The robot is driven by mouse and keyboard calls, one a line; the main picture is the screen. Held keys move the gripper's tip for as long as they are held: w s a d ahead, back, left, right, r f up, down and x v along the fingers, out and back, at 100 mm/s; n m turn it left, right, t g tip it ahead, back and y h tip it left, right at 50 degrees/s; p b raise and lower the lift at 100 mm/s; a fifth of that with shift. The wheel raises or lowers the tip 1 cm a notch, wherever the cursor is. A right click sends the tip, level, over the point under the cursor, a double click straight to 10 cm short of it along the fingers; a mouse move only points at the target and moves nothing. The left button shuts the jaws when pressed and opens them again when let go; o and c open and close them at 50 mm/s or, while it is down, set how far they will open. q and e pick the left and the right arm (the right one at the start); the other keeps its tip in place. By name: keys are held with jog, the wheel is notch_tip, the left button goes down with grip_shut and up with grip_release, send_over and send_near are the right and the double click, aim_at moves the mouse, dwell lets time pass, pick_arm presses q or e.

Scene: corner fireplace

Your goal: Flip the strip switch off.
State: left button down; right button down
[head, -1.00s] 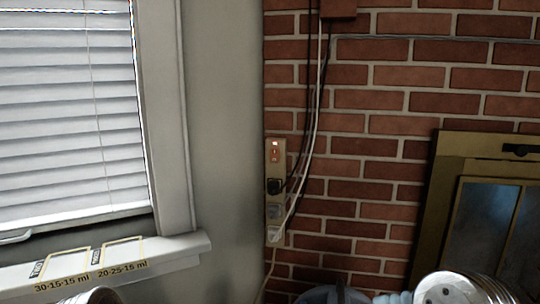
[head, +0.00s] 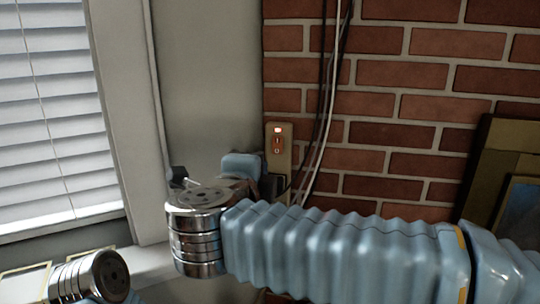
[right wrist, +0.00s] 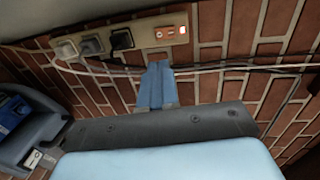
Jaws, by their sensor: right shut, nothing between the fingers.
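The beige power strip (head: 285,160) is mounted upright on the brick wall in the head view. Its red strip switch (head: 277,145) sits near the top end, below a lit indicator. The strip runs across the top of the right wrist view, where the switch (right wrist: 165,33) is at its right part. My right gripper (right wrist: 158,66) is shut and empty, its blue fingertips just below the strip near the switch; I cannot tell whether they touch it. My right arm hides the strip's lower part in the head view. My left gripper is out of view.
Plugs (right wrist: 121,39) fill the strip's sockets, and black and white cords (right wrist: 230,67) run along the bricks close to my fingers. A window with blinds (head: 50,120) is at left. A gold-framed fireplace front (head: 500,165) is at right.

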aim_at(276, 150)
jog(key=p+x, duration=0.1)
jog(key=x, duration=1.2)
jog(key=shift+w+d+f, duration=0.15)
jog(key=shift+w, duration=0.25)
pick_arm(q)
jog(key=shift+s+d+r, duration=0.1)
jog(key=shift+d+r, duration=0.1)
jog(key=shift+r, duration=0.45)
